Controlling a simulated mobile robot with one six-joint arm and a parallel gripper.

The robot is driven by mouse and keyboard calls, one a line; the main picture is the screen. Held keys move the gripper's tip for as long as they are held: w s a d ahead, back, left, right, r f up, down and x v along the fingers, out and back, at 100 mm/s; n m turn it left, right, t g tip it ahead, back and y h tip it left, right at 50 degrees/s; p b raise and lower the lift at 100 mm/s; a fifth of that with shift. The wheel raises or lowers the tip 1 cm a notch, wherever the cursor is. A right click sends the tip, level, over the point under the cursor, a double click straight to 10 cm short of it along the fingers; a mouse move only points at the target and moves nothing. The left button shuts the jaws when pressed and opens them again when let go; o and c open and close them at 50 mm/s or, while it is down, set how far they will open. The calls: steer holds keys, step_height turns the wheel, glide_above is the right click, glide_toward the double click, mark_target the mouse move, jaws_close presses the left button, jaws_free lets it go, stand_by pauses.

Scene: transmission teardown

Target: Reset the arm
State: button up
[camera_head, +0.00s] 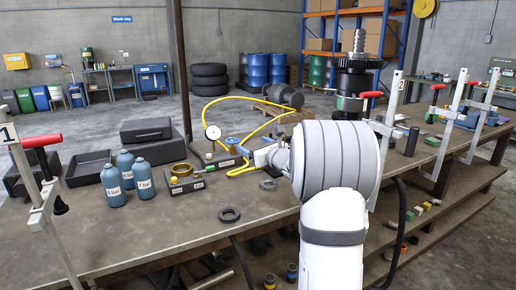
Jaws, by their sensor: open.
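My white and grey arm rises in the front middle of the head view and covers part of the workbench (130,232). My gripper (254,158) shows only in small part, to the left of the arm's grey joint, above the bench. It looks empty, and its fingertips are hard to make out against the hoses and fittings behind it. The transmission part (352,85), a dark upright stack with a gear and shaft, stands on the bench behind my arm. Its lower end is partly hidden by the arm.
Blue bottles (114,186), a dark ring (229,214), a gauge (213,132) and a yellow hose (262,103) lie left of my arm. Upright clamps with red handles (42,141) stand along the bench edges. The front left bench top is mostly clear.

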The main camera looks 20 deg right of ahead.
stand_by(0.3)
steer(key=s+a+f+n+g+y, duration=0.25)
steer(key=s+a+n+g, duration=0.25)
steer(key=s+a+n, duration=0.45)
steer(key=s+a+f+n+g+y, duration=0.1)
steer(key=s+a+n+g+y, duration=0.25)
steer(key=s+a+n, duration=0.65)
steer(key=s+f+n+g+h, duration=0.3)
steer(key=s+n, duration=0.4)
steer(key=s, duration=0.3)
steer(key=s+f+n+g+h, duration=0.3)
steer(key=s+f+n+h, duration=0.3)
steer(key=s, duration=0.4)
steer(key=shift+s+a+n, duration=0.35)
steer(key=shift+s, duration=0.05)
